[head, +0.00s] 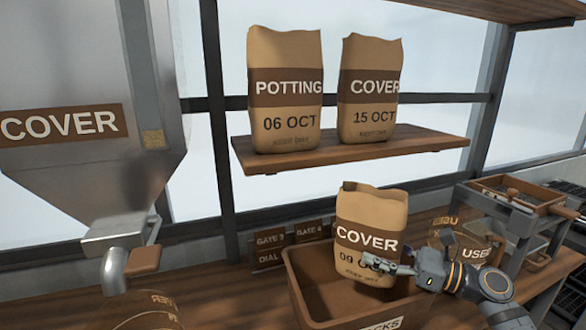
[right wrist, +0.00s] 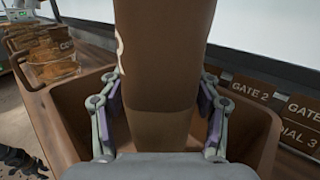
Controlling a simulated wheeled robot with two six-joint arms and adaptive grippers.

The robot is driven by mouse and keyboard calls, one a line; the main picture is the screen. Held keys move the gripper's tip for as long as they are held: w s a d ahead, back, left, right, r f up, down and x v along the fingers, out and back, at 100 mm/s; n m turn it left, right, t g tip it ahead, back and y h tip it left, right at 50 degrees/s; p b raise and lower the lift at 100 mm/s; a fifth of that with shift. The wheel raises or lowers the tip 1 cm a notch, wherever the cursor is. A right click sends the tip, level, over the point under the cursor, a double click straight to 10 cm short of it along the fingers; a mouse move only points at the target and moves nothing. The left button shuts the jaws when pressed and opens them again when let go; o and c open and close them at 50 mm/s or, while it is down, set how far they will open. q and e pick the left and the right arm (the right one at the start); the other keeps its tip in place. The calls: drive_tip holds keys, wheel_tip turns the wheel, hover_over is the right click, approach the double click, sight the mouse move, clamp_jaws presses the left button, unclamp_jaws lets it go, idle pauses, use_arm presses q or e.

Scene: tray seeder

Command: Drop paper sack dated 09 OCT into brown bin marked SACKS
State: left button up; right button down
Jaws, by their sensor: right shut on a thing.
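The paper sack (head: 371,224) reads COVER, with a date starting 09 that is partly hidden by my right gripper (head: 388,266). My right gripper is shut on it, and the sack is upright, with its lower part over the brown bin (head: 297,286). The bin's front label (head: 383,324) shows only the letters CKS at the picture's lower edge. In the right wrist view, the purple finger pads (right wrist: 162,108) sit on both sides of the sack (right wrist: 164,50), with bin walls (right wrist: 257,125) beyond them. My left gripper is not seen.
Two sacks, POTTING 06 OCT (head: 284,95) and COVER 15 OCT (head: 368,95), stand on the shelf (head: 350,155) above. A COVER hopper (head: 75,175) is at left. A tub marked USED (head: 470,250) and a grey rack (head: 487,212) stand at right. Gate signs (head: 271,240) stand behind the bin.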

drive_tip(key=c, duration=0.7)
unclamp_jaws()
drive_tip(key=shift+s+a, duration=0.1)
drive_tip(key=shift+s, duration=0.05)
drive_tip(key=o, duration=0.5)
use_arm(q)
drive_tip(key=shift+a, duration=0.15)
use_arm(e)
drive_tip(key=shift+v, duration=6)
